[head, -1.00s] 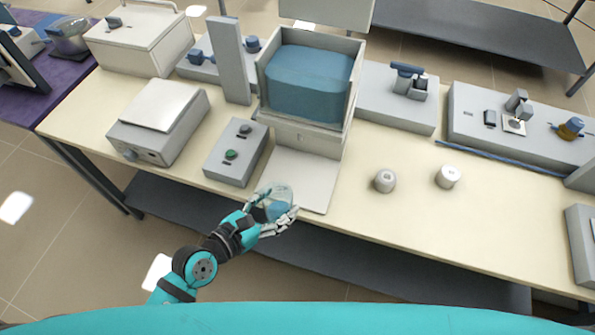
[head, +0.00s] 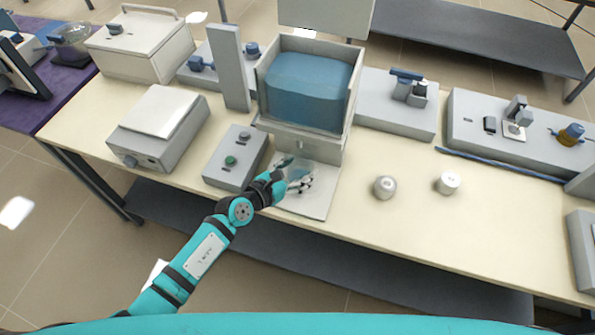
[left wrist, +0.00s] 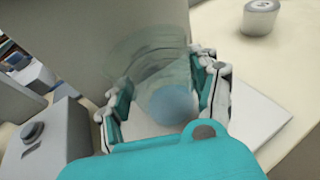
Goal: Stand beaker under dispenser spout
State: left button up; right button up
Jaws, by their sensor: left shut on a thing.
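The clear glass beaker (left wrist: 150,68) is between the fingers of my left gripper (left wrist: 165,105) in the left wrist view. In the head view my left gripper (head: 291,181) is shut on it, over the white base plate (head: 312,206) of the dispenser, just below its front. The beaker (head: 299,170) is mostly hidden there by the hand. The dispenser (head: 309,88) has an open box top with a blue mass in it. Its spout cannot be made out. I cannot tell whether the beaker touches the plate. My right gripper is not in view.
Two small round weights (head: 384,187) (head: 448,183) stand to the right. A hotplate-like device (head: 158,127) stands further left. The table's front right is clear.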

pick_arm(q)
jog(key=shift+f, duration=0.4)
jog(key=o, duration=1.4)
jog(key=shift+r, duration=0.1)
jog(key=shift+o, duration=0.2)
jog(key=shift+r, duration=0.2)
jog(key=v, duration=1.2)
